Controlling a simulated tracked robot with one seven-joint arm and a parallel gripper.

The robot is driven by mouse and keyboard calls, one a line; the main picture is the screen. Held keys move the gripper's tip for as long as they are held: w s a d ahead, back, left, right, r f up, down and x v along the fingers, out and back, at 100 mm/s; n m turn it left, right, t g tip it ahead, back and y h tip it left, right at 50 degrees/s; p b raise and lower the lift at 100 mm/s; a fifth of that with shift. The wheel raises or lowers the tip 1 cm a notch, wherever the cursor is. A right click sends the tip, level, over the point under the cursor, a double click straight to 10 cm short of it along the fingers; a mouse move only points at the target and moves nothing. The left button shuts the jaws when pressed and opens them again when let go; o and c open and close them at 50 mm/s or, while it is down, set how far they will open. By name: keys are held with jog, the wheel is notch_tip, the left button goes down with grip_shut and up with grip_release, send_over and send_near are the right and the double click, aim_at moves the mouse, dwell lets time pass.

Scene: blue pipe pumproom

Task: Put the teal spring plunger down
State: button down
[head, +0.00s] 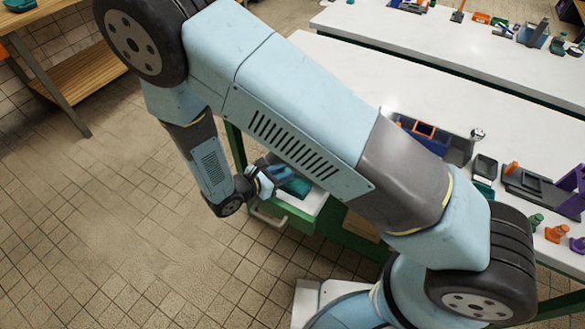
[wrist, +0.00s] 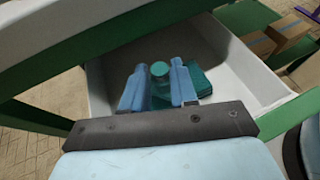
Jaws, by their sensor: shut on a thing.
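My gripper (wrist: 158,85) is shut on the teal spring plunger (wrist: 160,71), whose round teal top shows between the two light blue fingers in the wrist view. The fingers hide most of its body. The gripper is over an open white drawer (wrist: 228,48), and I cannot tell whether the plunger touches the drawer floor. In the head view my gripper (head: 264,178) is at the left side of the same drawer (head: 312,203), and the plunger cannot be made out clearly there.
A darker teal flat object (wrist: 199,82) lies in the drawer just right of the plunger. The drawer belongs to a green-framed white bench (head: 345,70) with trays and small parts on top. Cardboard boxes (wrist: 288,28) show beyond the drawer. The tiled floor (head: 130,215) at left is clear.

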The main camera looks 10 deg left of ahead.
aim_at(287, 170)
jog(key=w+d, duration=0.2)
jog(key=shift+w+d, duration=0.2)
jog(key=shift+w, duration=0.15)
jog(key=shift+w+d+f, duration=0.1)
jog(key=shift+f, duration=0.5)
jog(key=c, duration=0.9)
grip_release()
jog(key=v, duration=1.2)
jog(key=shift+r, duration=0.1)
